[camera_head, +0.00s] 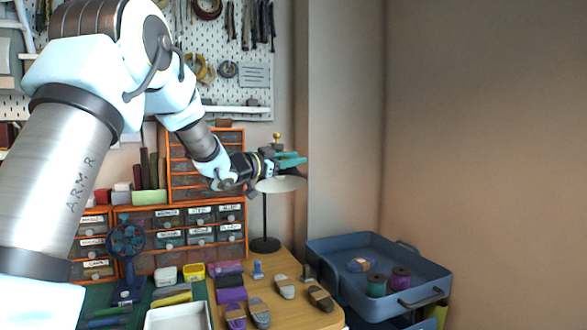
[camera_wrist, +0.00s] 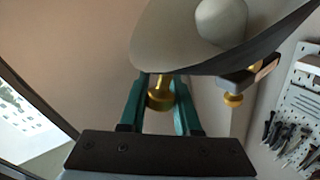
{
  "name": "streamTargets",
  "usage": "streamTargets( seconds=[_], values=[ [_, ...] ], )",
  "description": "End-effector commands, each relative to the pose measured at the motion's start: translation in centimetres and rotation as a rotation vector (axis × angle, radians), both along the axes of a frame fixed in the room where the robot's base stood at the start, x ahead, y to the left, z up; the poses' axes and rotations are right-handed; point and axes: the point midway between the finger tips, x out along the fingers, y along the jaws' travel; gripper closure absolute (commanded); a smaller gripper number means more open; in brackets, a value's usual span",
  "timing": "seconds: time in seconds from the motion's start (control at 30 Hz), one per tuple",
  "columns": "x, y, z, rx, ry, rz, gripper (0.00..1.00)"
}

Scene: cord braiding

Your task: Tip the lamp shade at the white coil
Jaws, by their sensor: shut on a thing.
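The desk lamp has a pale shade (camera_head: 280,184) on a thin black stand (camera_head: 265,222) with a round base on the wooden table. My gripper (camera_head: 290,160) is at the shade's top, with its teal fingers close above it. In the wrist view the fingers (camera_wrist: 160,98) are shut around a gold knob at the shade's edge. The shade's pale inside (camera_wrist: 175,40) and round white bulb (camera_wrist: 222,20) face that camera. A pale banded bundle (camera_head: 285,287) on the table may be the white coil; I cannot tell for sure.
Several darker banded bundles (camera_head: 320,298) lie nearby on the table. A blue tray (camera_head: 420,300) with spools stands to the right. Orange drawer units (camera_head: 172,240) and a small blue fan (camera_head: 127,245) stand to the left. A pegboard (camera_head: 240,95) hangs behind.

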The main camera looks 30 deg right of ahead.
Motion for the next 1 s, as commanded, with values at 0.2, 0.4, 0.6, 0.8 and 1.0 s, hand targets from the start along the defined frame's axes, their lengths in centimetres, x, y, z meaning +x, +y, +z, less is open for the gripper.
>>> streamTargets(
  seconds=[0.2,0.4,0.6,0.8,1.0],
  values=[
    [0.2,-0.1,-2.3,-0.034,-0.13,-0.001,1.0],
    [0.4,-0.1,-3.1,-0.059,-0.234,-0.001,1.0],
    [0.6,-0.2,-3.5,-0.077,-0.305,-0.001,1.0],
    [0.7,-0.3,-3.5,-0.084,-0.341,-0.002,1.0],
    [0.8,-0.3,-3.4,-0.086,-0.348,-0.003,1.0]
  ],
)
